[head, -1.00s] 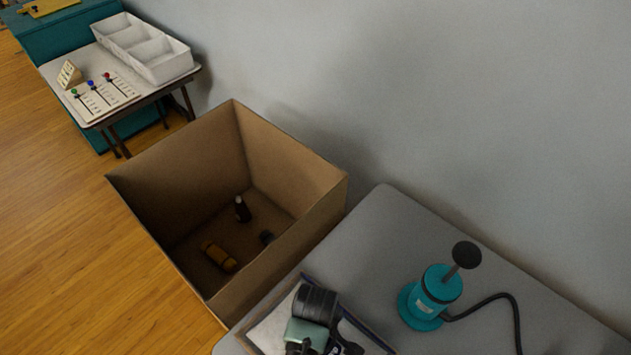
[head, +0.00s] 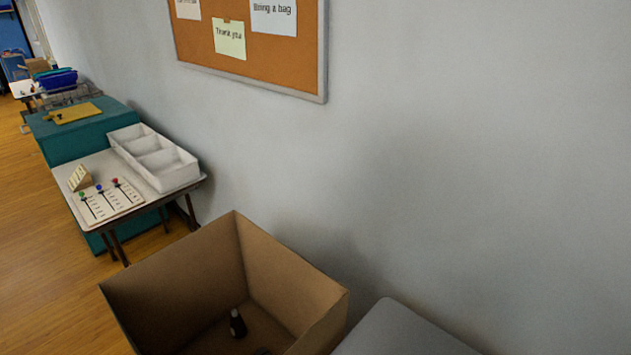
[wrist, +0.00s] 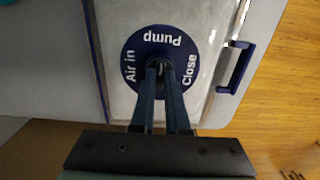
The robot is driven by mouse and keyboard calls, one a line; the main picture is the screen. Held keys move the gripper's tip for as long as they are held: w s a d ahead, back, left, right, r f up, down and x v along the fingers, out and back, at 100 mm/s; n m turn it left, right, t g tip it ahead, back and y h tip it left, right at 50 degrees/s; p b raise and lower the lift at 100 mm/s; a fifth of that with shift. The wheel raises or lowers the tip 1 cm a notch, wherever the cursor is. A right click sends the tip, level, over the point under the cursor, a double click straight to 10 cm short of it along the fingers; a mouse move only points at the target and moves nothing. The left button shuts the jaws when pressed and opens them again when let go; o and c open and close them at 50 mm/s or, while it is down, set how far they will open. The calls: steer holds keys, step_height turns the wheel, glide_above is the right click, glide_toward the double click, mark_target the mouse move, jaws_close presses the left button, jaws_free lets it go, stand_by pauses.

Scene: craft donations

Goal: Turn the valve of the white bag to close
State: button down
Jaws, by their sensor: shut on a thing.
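The white bag (wrist: 208,75) lies flat under my gripper in the wrist view, with a dark blue edge strip and a blue handle (wrist: 236,68) on its right. Its valve has a round dark blue dial (wrist: 137,48) lettered "Air in" at left, "Pump" upside down at top and "Close" at right. My gripper (wrist: 159,72) is over the dial's middle, its two fingers shut on the dark valve knob (wrist: 158,60). The fingers hide much of the knob, so I cannot tell its setting. The head view shows neither bag nor gripper.
In the head view an open cardboard box (head: 175,290) holds a dark bottle (head: 237,323). A grey table's corner (head: 400,330) is right of it. Farther left stand a small table with a white divided tray (head: 155,160) and a teal chest (head: 80,130).

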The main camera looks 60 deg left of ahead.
steer(key=m+p, duration=0.2)
steer(key=m, duration=0.2)
steer(key=shift+r+p, duration=0.15)
steer(key=shift+p, duration=0.25)
steer(key=m+p, duration=0.2)
steer(key=m, duration=0.2)
steer(key=m+p, duration=0.1)
steer(key=m, duration=0.4)
steer(key=shift+p, duration=0.35)
steer(key=m+p, duration=0.1)
steer(key=m, duration=0.3)
steer(key=shift+m, duration=0.4)
steer(key=c, duration=0.9)
jaws_free()
